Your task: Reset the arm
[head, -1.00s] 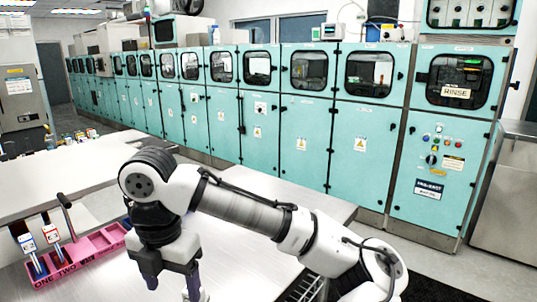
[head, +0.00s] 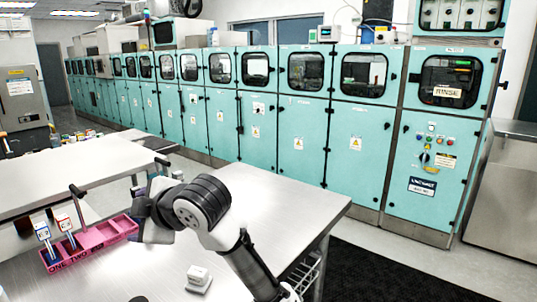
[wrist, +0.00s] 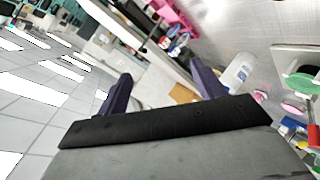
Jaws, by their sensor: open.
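My gripper (wrist: 160,88) is open in the wrist view, with its two dark purple fingers spread apart and nothing held between them. In the head view my folded arm is above the metal table (head: 110,275), and the gripper is turned away and mostly hidden by my wrist. The pink rack (head: 108,233), lettered "ONE TWO", is on the table to the left of my wrist. Two labelled blue-and-white modules (head: 44,234) (head: 64,224) and a grey-handled tool (head: 78,205) stand in it. The rack also shows at the top of the wrist view (wrist: 178,18).
A small white block (head: 199,278) lies on the table near my arm. A second pale table (head: 80,167) stands behind at the left. A row of teal cabinets (head: 265,135) lines the back. The table's right part is clear.

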